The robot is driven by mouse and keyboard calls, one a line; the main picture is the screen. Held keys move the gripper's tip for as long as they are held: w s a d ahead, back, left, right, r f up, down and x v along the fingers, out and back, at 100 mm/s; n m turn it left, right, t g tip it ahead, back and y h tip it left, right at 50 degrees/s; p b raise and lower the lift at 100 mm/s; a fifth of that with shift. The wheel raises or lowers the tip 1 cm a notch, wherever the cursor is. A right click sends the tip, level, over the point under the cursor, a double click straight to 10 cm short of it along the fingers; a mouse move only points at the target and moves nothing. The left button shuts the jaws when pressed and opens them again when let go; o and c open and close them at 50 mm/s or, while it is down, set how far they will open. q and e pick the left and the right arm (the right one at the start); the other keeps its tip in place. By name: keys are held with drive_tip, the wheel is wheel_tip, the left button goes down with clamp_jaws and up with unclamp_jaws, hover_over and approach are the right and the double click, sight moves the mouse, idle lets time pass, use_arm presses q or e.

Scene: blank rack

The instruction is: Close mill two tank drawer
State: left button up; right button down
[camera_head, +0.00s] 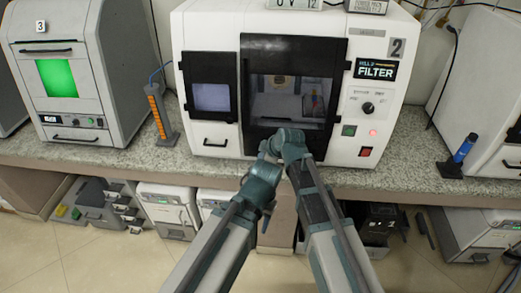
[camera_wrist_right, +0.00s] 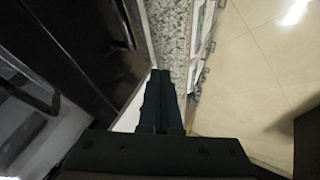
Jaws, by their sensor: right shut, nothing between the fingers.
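Mill two (camera_head: 348,100) is the white machine marked 2 in the middle of the head view. A drawer front with a dark handle (camera_head: 215,143) at its lower left looks flush with the machine's face. My arms hide the lower middle of the front, so I cannot tell whether another drawer there is out. My right gripper (camera_head: 266,150) is close before the lower front. In the right wrist view its fingers (camera_wrist_right: 161,100) are together and empty, pointing along the machine's front above the counter edge. My left wrist is just below it; its fingers cannot be made out.
The granite counter (camera_head: 420,180) runs along under the machines. Another mill marked 3 (camera_head: 65,80) stands at left. A stand with an orange column (camera_head: 157,115) and one with a blue item (camera_head: 463,150) flank mill two. Grey and white units sit below the counter.

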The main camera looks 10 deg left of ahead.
drive_tip(key=p+v, duration=0.4)
drive_tip(key=v, duration=0.3)
drive_tip(key=shift+f, duration=0.1)
drive_tip(key=s+d+f+m+g+h, duration=0.2)
drive_tip(key=s+d+m+g, duration=0.1)
drive_tip(key=s+d+m, duration=0.6)
drive_tip(key=s+d+f+m+g+h, duration=0.25)
drive_tip(key=s+d+m, duration=0.45)
drive_tip(key=d, duration=0.5)
drive_tip(key=s+a+n+h, duration=0.1)
drive_tip(key=s+a+n, duration=0.2)
drive_tip(key=a, duration=0.8)
drive_tip(key=shift+s+g, duration=0.35)
drive_tip(key=shift+s, duration=0.4)
drive_tip(key=shift+h, duration=0.25)
